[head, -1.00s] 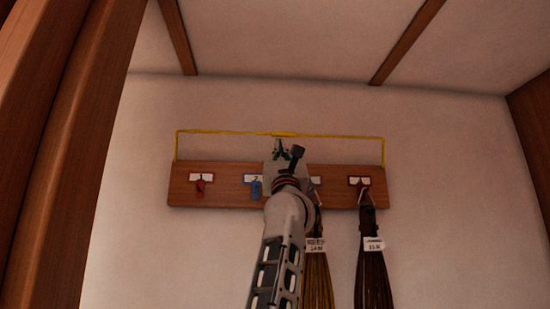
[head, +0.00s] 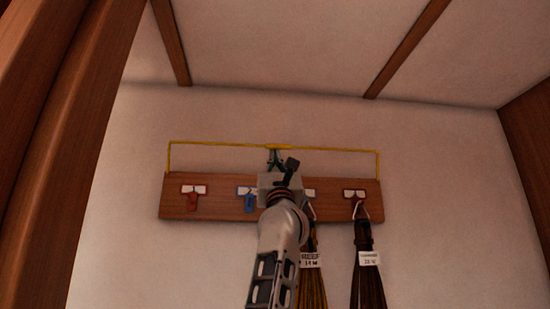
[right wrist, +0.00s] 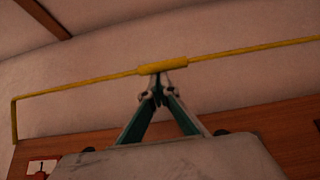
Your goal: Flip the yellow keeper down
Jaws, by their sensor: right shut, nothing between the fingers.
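The yellow keeper (head: 325,149) is a thin bent bar standing up above the wooden board (head: 222,208), its two ends reaching down to the board's ends. A thicker yellow sleeve (right wrist: 163,65) sits at its middle. My right gripper (head: 275,154) is in front of the board, with its tips just below the sleeve. In the right wrist view my right gripper (right wrist: 156,90) has its fingers closed together, with nothing between them. Its tips look very close to the sleeve; whether they touch it I cannot tell. My left gripper is not in view.
Yellow-brown (head: 313,285) and dark brown (head: 365,280) line bundles with white labels hang at the right. A wooden post (head: 60,140) stands close at left. The wall above the keeper is clear.

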